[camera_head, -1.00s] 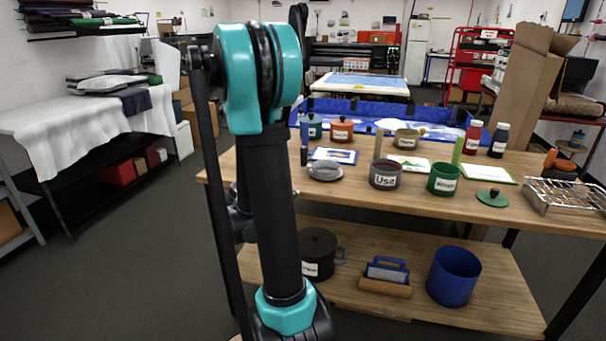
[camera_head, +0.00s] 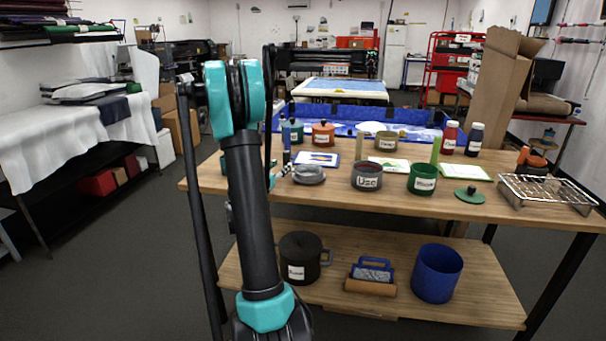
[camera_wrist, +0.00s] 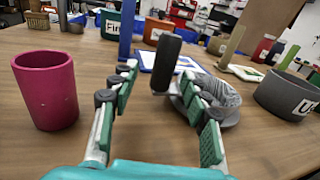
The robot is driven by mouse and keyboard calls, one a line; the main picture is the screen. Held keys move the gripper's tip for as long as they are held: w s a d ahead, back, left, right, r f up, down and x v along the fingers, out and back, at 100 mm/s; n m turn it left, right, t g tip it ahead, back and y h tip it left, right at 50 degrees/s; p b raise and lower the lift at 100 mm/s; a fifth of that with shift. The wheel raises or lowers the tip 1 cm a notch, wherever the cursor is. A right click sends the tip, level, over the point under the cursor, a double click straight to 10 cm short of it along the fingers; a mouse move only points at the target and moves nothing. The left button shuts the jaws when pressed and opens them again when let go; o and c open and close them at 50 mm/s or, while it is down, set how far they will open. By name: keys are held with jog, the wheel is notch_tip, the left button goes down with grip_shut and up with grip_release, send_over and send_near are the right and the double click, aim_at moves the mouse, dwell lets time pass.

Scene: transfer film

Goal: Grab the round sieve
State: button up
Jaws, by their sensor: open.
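The round sieve (camera_head: 309,174) is a low grey ring with mesh on the wooden table, left of the grey "Use" pot (camera_head: 366,177). In the wrist view the sieve (camera_wrist: 222,98) lies ahead, partly behind my right-hand fingers. A dark rounded bar (camera_wrist: 167,62) rises toward the camera between the fingertips; it looks like the sieve's handle. My gripper (camera_wrist: 158,78) is open, with its green-padded fingers on either side of this bar and no clear contact. In the head view my arm hides most of the gripper, which is just left of the sieve.
A magenta cup (camera_wrist: 46,90) stands close to the left of my fingers. The "Use" pot (camera_wrist: 286,96) stands at the right. A blue-framed card (camera_head: 318,159) lies behind the sieve. Bare tabletop (camera_head: 325,198) shows in front of it.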

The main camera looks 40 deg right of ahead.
aim_at(284, 163)
jog(key=x, duration=0.3)
jog(key=shift+s+x, duration=0.1)
jog(key=shift+x, duration=1.3)
jog(key=shift+s+x, duration=0.15)
jog(key=shift+x, duration=1.2)
jog(key=shift+r, duration=0.1)
grip_shut()
